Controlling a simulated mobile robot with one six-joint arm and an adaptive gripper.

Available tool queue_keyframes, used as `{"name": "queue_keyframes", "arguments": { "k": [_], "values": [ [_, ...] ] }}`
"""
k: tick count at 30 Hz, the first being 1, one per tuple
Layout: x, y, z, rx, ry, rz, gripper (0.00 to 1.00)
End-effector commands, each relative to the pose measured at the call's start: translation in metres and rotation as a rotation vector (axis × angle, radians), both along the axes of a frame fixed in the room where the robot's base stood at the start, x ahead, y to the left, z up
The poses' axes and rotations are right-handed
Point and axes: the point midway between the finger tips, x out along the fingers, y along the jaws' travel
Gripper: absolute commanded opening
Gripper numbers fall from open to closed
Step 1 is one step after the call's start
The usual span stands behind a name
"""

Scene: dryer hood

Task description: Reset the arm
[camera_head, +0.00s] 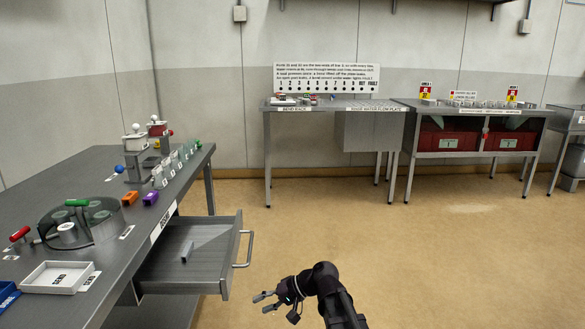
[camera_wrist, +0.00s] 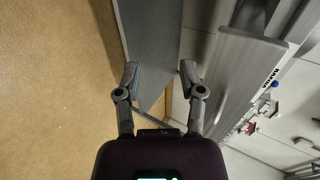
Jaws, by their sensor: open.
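My gripper (camera_head: 264,301) is at the lower middle of the head view, on my bent dark arm. It is to the right of the open drawer (camera_head: 237,262) and apart from its handle (camera_head: 249,248). In the wrist view my gripper (camera_wrist: 160,80) has its two fingers spread with nothing between them. The open drawer hangs from the left workbench (camera_head: 104,165), and a small light grey block (camera_head: 187,251) is in it.
The bench carries a round dark fixture (camera_head: 100,228), a white tray (camera_head: 60,277) and orange (camera_head: 130,198) and purple (camera_head: 150,198) blocks. A grey table (camera_head: 268,160) and a shelf unit with red bins (camera_head: 448,143) stand at the back wall. The floor at right (camera_head: 450,260) is clear.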

Motion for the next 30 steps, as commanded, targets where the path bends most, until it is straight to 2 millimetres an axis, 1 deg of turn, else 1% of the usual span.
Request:
{"name": "queue_keyframes", "arguments": {
  "k": [1,5,9,11,15,18,21,30],
  "values": [
    [-0.007,-0.011,-0.008,-0.051,-0.005,-0.003,0.51],
    [-0.02,-0.046,-0.032,-0.212,-0.018,-0.011,0.51],
    [-0.034,-0.086,-0.054,-0.391,-0.024,-0.021,0.51],
    [-0.041,-0.104,-0.062,-0.468,-0.024,-0.024,0.51],
    [-0.057,-0.148,-0.077,-0.643,-0.021,-0.035,0.51],
    [-0.066,-0.173,-0.083,-0.743,-0.016,-0.039,0.51],
    [-0.074,-0.193,-0.087,-0.821,-0.01,-0.044,0.51],
    [-0.092,-0.237,-0.091,-0.994,0.005,-0.055,0.51]
  ]
}}
